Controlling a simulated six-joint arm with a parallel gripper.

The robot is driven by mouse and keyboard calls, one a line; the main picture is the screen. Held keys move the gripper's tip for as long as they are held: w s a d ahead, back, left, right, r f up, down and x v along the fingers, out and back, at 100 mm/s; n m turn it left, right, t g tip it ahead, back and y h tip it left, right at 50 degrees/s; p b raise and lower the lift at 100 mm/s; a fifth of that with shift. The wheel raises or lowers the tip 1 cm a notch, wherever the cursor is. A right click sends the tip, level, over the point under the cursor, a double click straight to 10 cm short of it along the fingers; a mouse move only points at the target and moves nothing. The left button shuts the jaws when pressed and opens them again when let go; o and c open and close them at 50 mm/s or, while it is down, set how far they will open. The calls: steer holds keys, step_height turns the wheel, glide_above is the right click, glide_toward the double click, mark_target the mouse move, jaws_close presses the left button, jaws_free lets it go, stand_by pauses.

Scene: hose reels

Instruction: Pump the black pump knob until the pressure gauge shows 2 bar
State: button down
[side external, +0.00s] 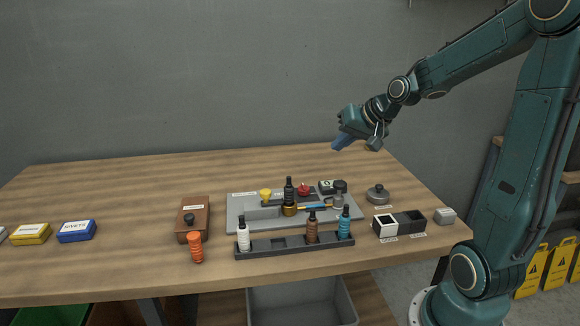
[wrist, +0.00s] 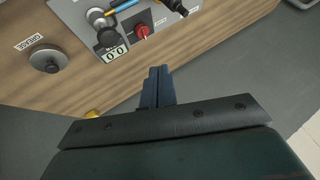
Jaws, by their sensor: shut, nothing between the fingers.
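My gripper (side external: 342,141) is raised high above the back right of the table, empty, clear of everything. In the wrist view its two blue fingers (wrist: 157,87) are pressed together. A brown box with a black knob (side external: 190,218) on top stands left of the grey fixture; I cannot tell if this is the pump knob. A round black part (side external: 340,186) sits at the fixture's back right and shows in the wrist view (wrist: 107,37). Beside it is a small display reading 00 (wrist: 113,53). I cannot make out a gauge marked in bar.
The grey fixture (side external: 240,223) carries a red knob (side external: 303,189), a yellow funnel and a dark bottle (side external: 289,191). A rack (side external: 275,246) of bottles stands in front. A grey lidded grease pot (side external: 377,194) and small boxes (side external: 398,222) are at right. An orange part (side external: 195,247) stands front left.

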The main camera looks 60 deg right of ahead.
steer(key=m, duration=0.2)
glide_above(344, 184)
steer(key=shift+w+f+t, duration=0.1)
steer(key=shift+f+t, duration=0.2)
steer(key=shift+f, duration=0.25)
steer(key=shift+f, duration=0.2)
steer(key=shift+f, duration=4.25)
